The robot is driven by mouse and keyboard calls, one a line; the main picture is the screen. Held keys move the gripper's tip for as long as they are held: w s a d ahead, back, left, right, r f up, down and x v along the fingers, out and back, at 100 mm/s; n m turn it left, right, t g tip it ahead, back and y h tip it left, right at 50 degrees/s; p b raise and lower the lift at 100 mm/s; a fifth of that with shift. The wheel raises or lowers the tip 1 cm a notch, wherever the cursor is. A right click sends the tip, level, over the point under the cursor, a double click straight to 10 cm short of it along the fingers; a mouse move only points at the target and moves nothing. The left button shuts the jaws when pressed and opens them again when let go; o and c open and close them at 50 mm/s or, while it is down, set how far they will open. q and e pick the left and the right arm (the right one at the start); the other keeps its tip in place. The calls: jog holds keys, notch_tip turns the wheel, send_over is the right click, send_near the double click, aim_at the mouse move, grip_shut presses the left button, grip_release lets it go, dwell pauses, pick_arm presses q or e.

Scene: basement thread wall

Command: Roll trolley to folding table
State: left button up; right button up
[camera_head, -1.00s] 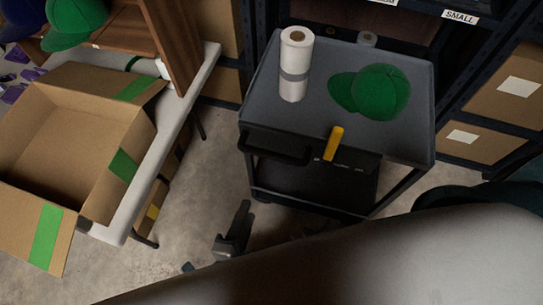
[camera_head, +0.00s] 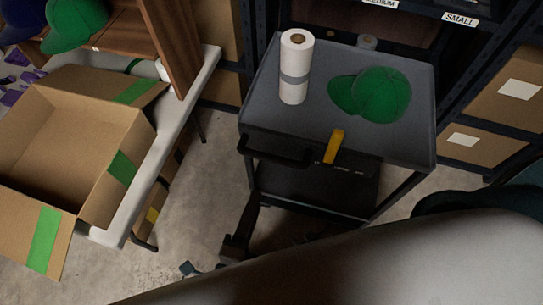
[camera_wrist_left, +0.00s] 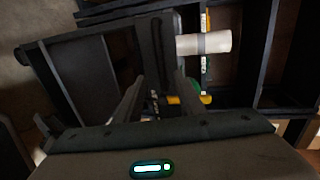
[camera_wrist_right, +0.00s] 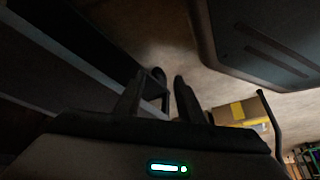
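The dark grey trolley (camera_head: 330,75) stands in the middle, with its black handle (camera_head: 272,150) on the near left edge. On its top are a white roll (camera_head: 295,65), a green cap (camera_head: 380,95) and a yellow-handled item (camera_head: 334,146). The white folding table (camera_head: 133,205) stands at the left, apart from the trolley.
An open cardboard box (camera_head: 65,140) with green tape and a wooden shelf unit (camera_head: 175,40) are on the folding table. Dark shelving with cartons (camera_head: 475,140) stands behind and right of the trolley. Bare floor (camera_head: 205,180) lies between table and trolley.

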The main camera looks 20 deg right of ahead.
aim_at(270, 161)
pick_arm(q)
jog(key=p+x, duration=0.1)
jog(key=x, duration=1.5)
jog(key=shift+c, duration=0.4)
jog(key=shift+a, duration=0.1)
grip_shut()
